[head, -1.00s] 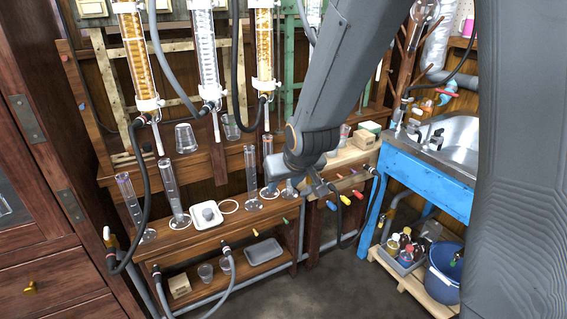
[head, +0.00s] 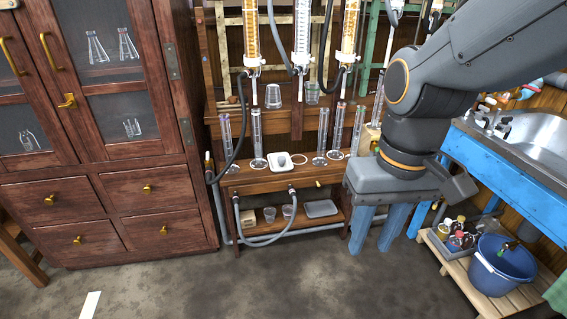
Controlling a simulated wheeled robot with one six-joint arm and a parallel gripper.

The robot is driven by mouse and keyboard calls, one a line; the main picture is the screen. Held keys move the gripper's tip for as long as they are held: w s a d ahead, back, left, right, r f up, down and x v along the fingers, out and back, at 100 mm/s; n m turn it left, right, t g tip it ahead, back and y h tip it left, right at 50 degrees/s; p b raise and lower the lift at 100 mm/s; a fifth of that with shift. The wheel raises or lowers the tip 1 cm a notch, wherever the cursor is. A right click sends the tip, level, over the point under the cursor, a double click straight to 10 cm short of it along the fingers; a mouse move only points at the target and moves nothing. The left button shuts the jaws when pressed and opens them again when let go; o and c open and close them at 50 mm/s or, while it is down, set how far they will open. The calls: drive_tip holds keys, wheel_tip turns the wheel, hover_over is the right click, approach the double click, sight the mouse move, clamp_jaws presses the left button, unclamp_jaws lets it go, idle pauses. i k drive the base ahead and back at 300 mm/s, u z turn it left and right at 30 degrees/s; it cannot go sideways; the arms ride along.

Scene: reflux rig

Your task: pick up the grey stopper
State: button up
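A small grey stopper (head: 283,160) appears to sit in the white square dish (head: 291,168) on the wooden bench (head: 250,182). The dish stands among tall glass cylinders. My gripper (head: 376,238) points down, to the right of the dish in the picture and nearer to me. Its two blue fingers are apart, with nothing visible between them. The gripper and arm hide the right end of the bench.
Glass cylinders (head: 256,140) stand close on both sides of the dish. Hoses (head: 235,150) hang at the left. A wooden cabinet (head: 100,200) stands left, a blue sink stand (head: 510,180) right, with a blue bucket (head: 502,268) beneath. The floor in front is clear.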

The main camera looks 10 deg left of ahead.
sight(281, 159)
drive_tip(key=u, duration=0.6)
drive_tip(key=i, duration=1.25)
drive_tip(key=z, duration=0.55)
